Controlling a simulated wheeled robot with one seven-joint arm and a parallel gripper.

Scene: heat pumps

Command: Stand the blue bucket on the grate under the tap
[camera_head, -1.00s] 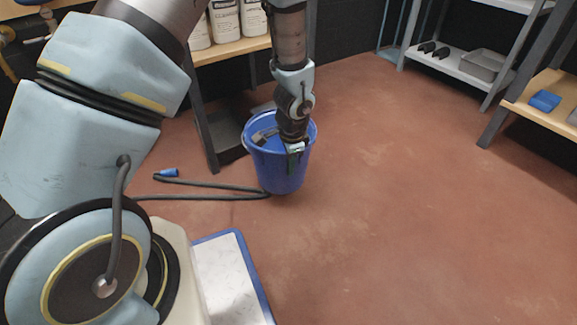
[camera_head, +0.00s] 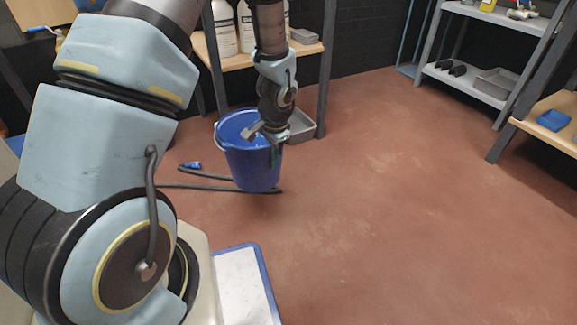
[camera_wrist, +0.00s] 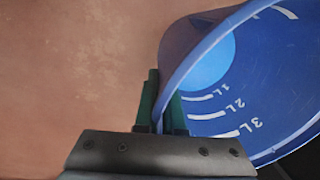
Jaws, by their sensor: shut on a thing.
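The blue bucket (camera_head: 252,165) hangs upright or nearly so from my gripper (camera_head: 275,150) in the head view. In the wrist view, the green fingers of my gripper (camera_wrist: 160,105) are shut on the rim of the bucket (camera_wrist: 225,75), one finger on each side of its wall. White litre marks show on its inner wall, and no contents are visible. The bucket appears to be above the floor, but the height is hard to judge. I cannot make out the tap or the grate in these views.
A black hose (camera_head: 205,187) with a blue end lies on the floor by the bucket. A wooden-topped shelf (camera_head: 305,48) with white bottles and a grey tray below stands behind. A grey rack (camera_head: 480,85) and a bench stand right. A blue-edged white board (camera_head: 240,285) is in front. The middle floor is clear.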

